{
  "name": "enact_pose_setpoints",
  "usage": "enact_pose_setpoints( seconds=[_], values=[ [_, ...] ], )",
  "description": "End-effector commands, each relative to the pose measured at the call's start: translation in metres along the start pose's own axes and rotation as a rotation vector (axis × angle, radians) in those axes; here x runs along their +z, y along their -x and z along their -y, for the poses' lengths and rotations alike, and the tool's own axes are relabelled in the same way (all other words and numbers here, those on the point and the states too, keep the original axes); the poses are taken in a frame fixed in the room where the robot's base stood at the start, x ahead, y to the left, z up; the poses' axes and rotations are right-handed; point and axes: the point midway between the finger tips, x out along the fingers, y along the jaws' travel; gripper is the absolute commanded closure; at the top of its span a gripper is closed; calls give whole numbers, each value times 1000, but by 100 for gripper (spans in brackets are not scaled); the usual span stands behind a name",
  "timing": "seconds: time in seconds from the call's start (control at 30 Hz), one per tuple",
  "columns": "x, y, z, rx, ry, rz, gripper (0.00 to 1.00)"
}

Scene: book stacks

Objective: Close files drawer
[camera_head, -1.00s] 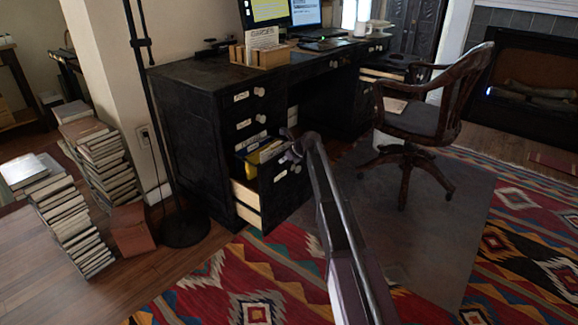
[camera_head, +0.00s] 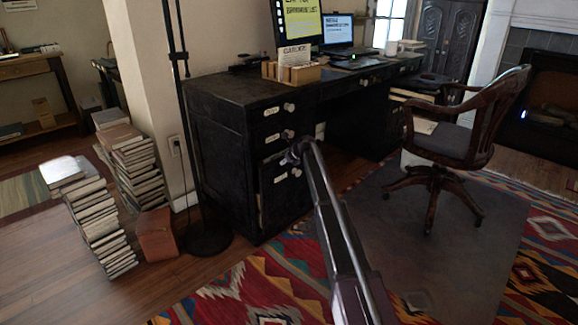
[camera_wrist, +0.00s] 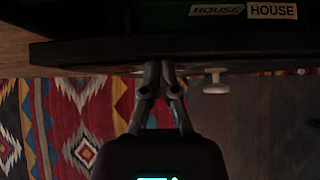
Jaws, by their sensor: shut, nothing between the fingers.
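The files drawer (camera_head: 280,192) is the low, deep black drawer at the near end of the black desk (camera_head: 215,150). My gripper (camera_head: 297,150) is shut and empty, at the drawer's upper front. In the wrist view, the fingertips (camera_wrist: 160,68) meet the dark drawer front (camera_wrist: 100,50), left of its pale knob (camera_wrist: 215,80). Behind that front, file labels reading HOUSE (camera_wrist: 272,11) show, so the drawer is still somewhat open. My arm hides part of the front.
A wooden chair (camera_head: 455,140) stands at the right on a dark mat. Book stacks (camera_head: 95,220) and a lamp base (camera_head: 208,238) stand left of the desk. A patterned rug (camera_head: 250,285) covers the floor in front.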

Motion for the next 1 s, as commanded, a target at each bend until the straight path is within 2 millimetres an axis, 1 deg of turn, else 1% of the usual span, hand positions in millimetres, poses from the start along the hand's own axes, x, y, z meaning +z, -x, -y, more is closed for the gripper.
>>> enact_pose_setpoints(
  seconds=[0.17,0.63,0.83,1.0],
  values=[
    [3,-3,0,0,0,0,100],
    [1,-1,1,0,-1,0,100],
    [-7,7,2,0,-2,0,100],
    [-21,21,5,-1,-2,0,100]
  ],
)
